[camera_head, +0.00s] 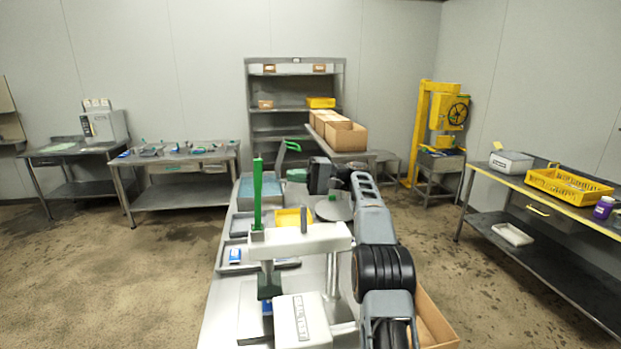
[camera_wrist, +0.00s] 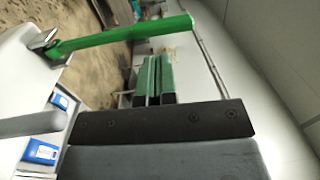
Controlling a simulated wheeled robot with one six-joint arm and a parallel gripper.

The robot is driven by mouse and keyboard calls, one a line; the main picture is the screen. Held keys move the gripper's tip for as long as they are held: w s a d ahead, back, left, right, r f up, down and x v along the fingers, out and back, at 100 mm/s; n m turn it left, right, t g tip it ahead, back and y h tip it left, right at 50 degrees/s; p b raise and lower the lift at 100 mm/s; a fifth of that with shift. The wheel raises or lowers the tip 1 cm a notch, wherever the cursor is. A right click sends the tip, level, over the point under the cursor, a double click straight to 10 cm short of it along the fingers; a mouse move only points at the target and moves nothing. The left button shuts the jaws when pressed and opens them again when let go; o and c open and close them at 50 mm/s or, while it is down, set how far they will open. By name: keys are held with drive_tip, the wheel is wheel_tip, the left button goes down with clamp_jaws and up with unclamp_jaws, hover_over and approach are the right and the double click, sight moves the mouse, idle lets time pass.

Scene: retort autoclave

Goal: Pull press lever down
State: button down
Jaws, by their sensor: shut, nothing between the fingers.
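The press (camera_head: 300,240) stands on the metal table close in front of me, with a white head. Its green lever (camera_head: 257,195) stands upright at the left end of that head. In the wrist view the lever (camera_wrist: 125,36) crosses the upper left, beyond my fingertips, its base on the white press head (camera_wrist: 20,75). My gripper (camera_head: 297,174) is behind the press and to the right of the lever, fingers pointing left. In the wrist view its dark green fingers (camera_wrist: 153,65) are together and empty, apart from the lever.
A short grey post (camera_head: 304,220) rises from the press head. Blue-labelled packs (camera_head: 235,256) and a yellow item (camera_head: 290,217) lie around the press. Cardboard boxes (camera_head: 345,136) stand behind on a table. A yellow crate (camera_head: 568,187) is on the right bench.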

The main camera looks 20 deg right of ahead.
drive_tip(key=p+x, duration=0.1)
drive_tip(key=x, duration=0.5)
drive_tip(key=shift+a+r, duration=0.1)
drive_tip(key=shift+a, duration=0.05)
idle(0.3)
